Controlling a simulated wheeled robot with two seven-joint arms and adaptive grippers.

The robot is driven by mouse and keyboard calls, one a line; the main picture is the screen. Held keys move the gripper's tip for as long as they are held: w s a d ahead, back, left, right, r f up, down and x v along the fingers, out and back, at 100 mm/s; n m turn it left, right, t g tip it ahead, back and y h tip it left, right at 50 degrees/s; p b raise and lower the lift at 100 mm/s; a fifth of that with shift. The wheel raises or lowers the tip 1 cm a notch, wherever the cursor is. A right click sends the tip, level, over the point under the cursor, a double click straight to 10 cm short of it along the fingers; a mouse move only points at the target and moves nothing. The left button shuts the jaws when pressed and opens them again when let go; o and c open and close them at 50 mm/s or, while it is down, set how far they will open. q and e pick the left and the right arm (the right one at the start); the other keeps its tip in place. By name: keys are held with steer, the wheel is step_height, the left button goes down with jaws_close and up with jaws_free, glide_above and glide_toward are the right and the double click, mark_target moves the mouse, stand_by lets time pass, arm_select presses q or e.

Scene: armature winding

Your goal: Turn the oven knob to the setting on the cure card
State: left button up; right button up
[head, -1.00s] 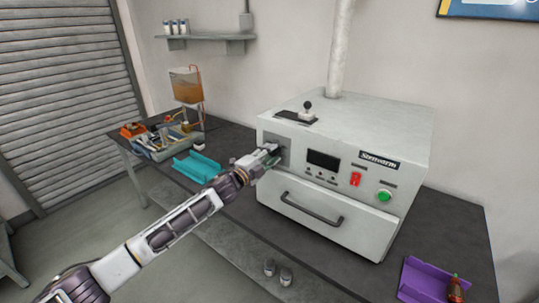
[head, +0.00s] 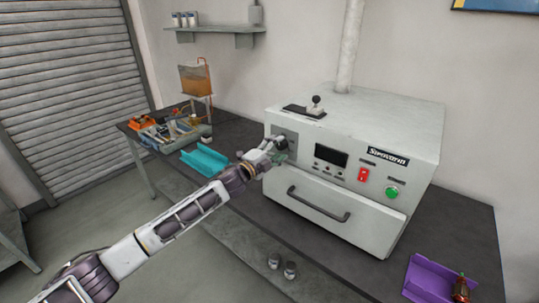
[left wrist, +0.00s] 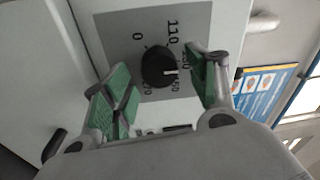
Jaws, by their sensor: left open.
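The oven (head: 345,207) is a pale grey box on the dark bench. Its black round knob (left wrist: 157,67) sits on a grey dial plate (left wrist: 117,30) in the left wrist view, with numbers including 0 and 110 around it. The knob's white mark points right in that picture, below the 110; the nearest number is partly hidden. My left gripper (head: 279,149) is at the oven's left front, covering much of the knob in the head view. Its green-padded fingers (left wrist: 166,88) are open, one on each side of the knob, with visible gaps. I cannot make out a cure card.
The oven has a display (head: 330,156), a red switch (head: 363,174), a green button (head: 392,192) and a drawer handle (head: 318,206). A teal tray (head: 204,160) lies left of the oven, a purple tray (head: 427,280) to the right.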

arm_select(q)
steer(key=v, duration=1.2)
stand_by(0.4)
steer(key=shift+n, duration=0.3)
